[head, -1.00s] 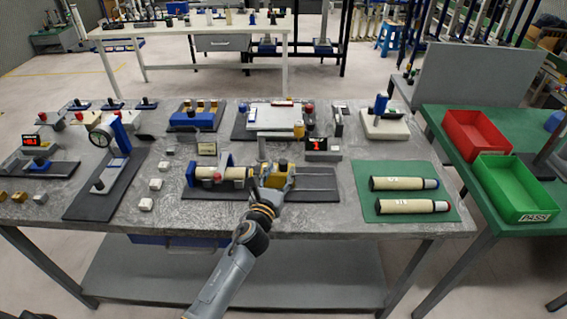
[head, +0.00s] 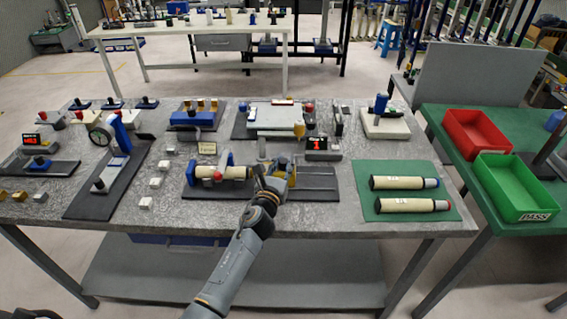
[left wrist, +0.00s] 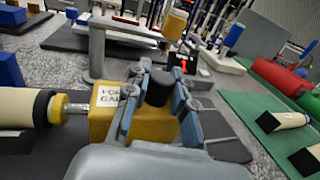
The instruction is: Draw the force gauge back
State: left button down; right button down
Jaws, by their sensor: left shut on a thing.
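The force gauge (left wrist: 108,112) is a yellow block with a white label and a black knob (left wrist: 158,87) on top. My left gripper (left wrist: 155,98) is shut on it, with its fingers on both sides of the knob. In the head view the gripper (head: 272,178) hides part of the yellow gauge (head: 292,177). In the head view this cylinder (head: 207,171) lies in a blue clamp on a dark base plate (head: 318,188). My right gripper is out of view.
A display reading 1 (head: 317,143) stands behind the gauge. Two cream cylinders lie on a green mat (head: 385,211) to the right. Red (head: 475,138) and green bins (head: 515,188) stand on the side table. The plate right of the gauge is clear.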

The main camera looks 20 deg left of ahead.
pick_arm(q)
jog(key=d+b, duration=0.1)
jog(key=d, duration=0.1)
jog(key=w+d+b, duration=0.1)
jog(key=d, duration=0.1)
jog(key=shift+w+d+f, duration=0.1)
jog(key=shift+w+d, duration=0.1)
jog(key=shift+d, duration=0.35)
jog(key=c, duration=1.5)
grip_release()
jog(key=shift+c, duration=0.2)
jog(key=o, duration=0.4)
jog(key=shift+d, duration=0.1)
jog(key=shift+o, duration=0.2)
